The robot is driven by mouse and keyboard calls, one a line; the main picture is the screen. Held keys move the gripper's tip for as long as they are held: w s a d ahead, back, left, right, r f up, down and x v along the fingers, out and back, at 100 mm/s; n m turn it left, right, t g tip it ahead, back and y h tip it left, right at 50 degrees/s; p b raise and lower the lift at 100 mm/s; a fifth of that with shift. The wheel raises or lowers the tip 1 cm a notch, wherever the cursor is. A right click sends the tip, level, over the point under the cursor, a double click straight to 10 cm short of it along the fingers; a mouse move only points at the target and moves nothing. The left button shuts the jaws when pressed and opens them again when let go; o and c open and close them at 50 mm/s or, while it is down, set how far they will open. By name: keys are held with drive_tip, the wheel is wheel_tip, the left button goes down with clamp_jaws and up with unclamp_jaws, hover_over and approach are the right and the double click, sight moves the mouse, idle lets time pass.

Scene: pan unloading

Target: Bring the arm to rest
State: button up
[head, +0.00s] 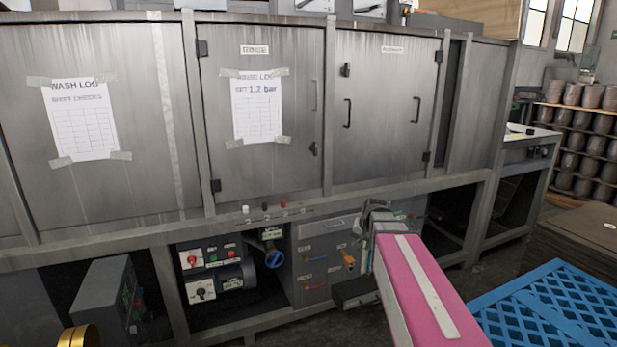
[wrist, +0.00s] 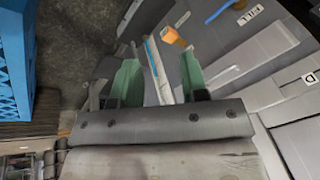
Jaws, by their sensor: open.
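My gripper (wrist: 158,82) shows in the wrist view as two green fingers set well apart, with nothing held between them. Beyond the fingers are the dark floor and a grey panel (wrist: 225,70) with an orange valve handle and blue piping. In the head view my pink arm reaches from the bottom right toward the lower part of the washing machine (head: 260,120). The fingertips are mostly hidden there by the arm and wrist. I cannot tell whether the gripper touches the machine.
A blue lattice crate (head: 545,310) lies close to the right of the arm; it also shows in the wrist view (wrist: 14,70). Brown stacked sheets (head: 585,240) stand behind it. A control box (head: 108,300) and a gold round object (head: 80,337) are at lower left.

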drive_tip(key=s+f+n+g, duration=0.1)
drive_tip(key=s+f, duration=0.5)
drive_tip(key=s, duration=0.2)
drive_tip(key=s+f+n+g+h, duration=0.1)
drive_tip(key=s+f+n+g, duration=0.1)
drive_tip(key=s+f, duration=0.4)
drive_tip(key=s, duration=0.3)
drive_tip(key=shift+a+f+h, duration=0.3)
drive_tip(key=shift+f, duration=0.05)
drive_tip(key=shift+s, duration=0.1)
